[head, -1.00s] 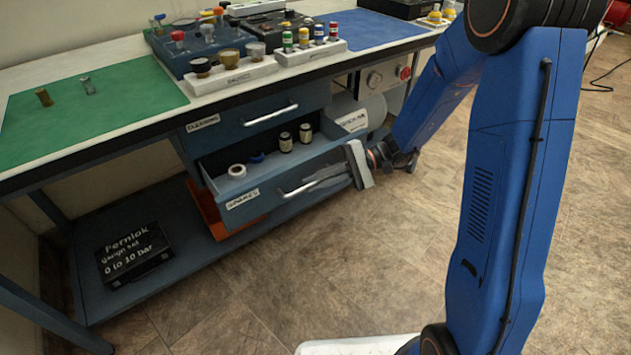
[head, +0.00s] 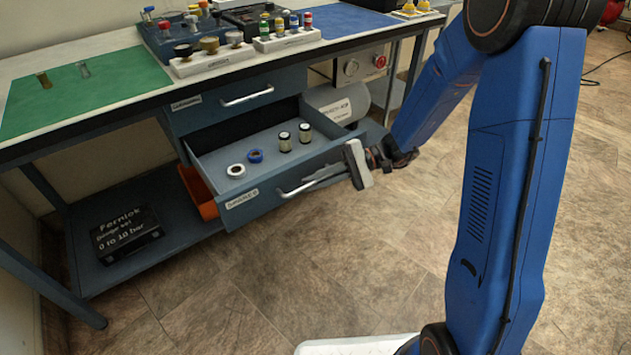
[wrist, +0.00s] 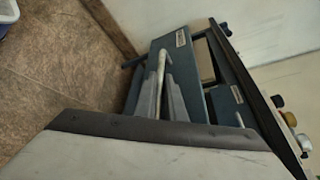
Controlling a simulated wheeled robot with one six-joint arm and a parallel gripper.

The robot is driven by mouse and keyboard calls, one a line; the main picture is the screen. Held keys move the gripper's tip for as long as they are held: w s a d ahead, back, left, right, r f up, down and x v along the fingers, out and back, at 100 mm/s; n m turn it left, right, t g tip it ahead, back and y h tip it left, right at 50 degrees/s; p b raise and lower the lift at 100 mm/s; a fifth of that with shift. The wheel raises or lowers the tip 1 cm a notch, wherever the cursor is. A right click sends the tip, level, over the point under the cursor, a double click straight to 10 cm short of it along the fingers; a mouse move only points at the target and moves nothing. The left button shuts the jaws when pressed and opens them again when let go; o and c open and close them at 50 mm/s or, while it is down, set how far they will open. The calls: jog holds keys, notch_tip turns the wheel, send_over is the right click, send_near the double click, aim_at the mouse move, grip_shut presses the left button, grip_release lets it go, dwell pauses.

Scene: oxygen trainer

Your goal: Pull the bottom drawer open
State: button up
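The bottom drawer (head: 245,196) is blue with a label on its front. It is pulled well out from under the bench, with its inside showing. Its silver bar handle (head: 290,192) runs along the front and also shows in the wrist view (wrist: 161,62). My gripper (head: 326,175) is at the handle from the front right. In the wrist view its two grey fingers lie on either side of the bar and appear closed on it; the contact itself is partly hidden. The upper drawer (head: 225,108) is shut.
A black case (head: 125,235) and an orange bin (head: 198,190) are on the lower shelf. The floor (head: 250,290) before the drawer is clear.

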jog(key=shift+o, duration=0.7)
jog(key=v, duration=1.7)
jog(key=shift+d, duration=0.2)
jog(key=s+r+n+t+h, duration=0.1)
jog(key=s+r+h, duration=0.1)
jog(key=s+h, duration=0.35)
jog(key=s+r+n+h, duration=0.1)
jog(key=s+r+h, duration=0.15)
jog(key=s, duration=0.65)
jog(key=s+d+r+n+t+h, duration=0.1)
jog(key=s+d+r+t+h, duration=0.3)
jog(key=s+d+t+h, duration=0.3)
jog(key=shift+s+d+t, duration=0.5)
jog(key=shift+s+d, duration=0.75)
jog(key=shift+s, duration=1)
